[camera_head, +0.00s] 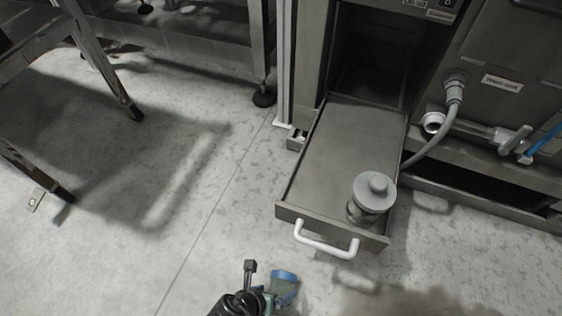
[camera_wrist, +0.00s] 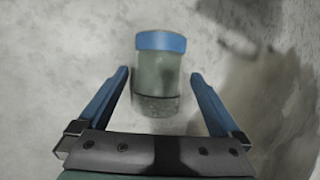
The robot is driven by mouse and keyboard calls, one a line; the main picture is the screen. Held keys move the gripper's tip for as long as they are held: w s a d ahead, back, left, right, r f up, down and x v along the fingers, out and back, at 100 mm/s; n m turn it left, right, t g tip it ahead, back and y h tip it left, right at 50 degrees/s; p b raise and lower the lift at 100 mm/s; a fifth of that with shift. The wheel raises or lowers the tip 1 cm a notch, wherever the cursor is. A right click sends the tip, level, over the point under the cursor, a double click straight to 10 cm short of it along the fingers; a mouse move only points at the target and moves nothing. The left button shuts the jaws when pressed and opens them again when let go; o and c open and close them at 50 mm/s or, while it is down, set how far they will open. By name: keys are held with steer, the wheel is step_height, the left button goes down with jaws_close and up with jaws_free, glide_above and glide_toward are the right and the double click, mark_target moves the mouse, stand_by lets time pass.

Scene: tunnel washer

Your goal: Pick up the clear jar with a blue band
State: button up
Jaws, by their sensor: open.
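The clear jar with a blue band (camera_wrist: 160,72) is on the pale floor in the wrist view. The band is at its upper end; the body is greenish and see-through, with a darker speckled lower end. My gripper (camera_wrist: 159,76) is open, with one blue finger on either side of the jar and visible gaps on both sides. I cannot tell how far the jar reaches between the fingers in depth. In the head view the jar (camera_head: 284,282) shows at the bottom edge, right beside my gripper (camera_head: 254,284), which partly hides it.
An open drawer (camera_head: 340,150) with a white handle (camera_head: 325,240) juts out ahead, bearing a grey-lidded jar (camera_head: 371,197). A pipe and hose (camera_head: 454,95) are at right. A table or frame (camera_head: 50,50) stands at left. The floor between is clear.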

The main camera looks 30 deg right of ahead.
mark_target(275, 291)
steer(key=b+x, duration=0.2)
steer(key=shift+f, duration=0.4)
steer(key=shift+d+f+b, duration=0.15)
steer(key=shift+f+b, duration=0.1)
steer(key=shift+b, duration=0.05)
steer(key=shift+d, duration=0.1)
steer(key=shift+f, duration=0.2)
steer(key=shift+c, duration=0.3)
steer(key=c, duration=1.4)
steer(key=shift+o, duration=0.2)
steer(key=shift+w+r, duration=0.1)
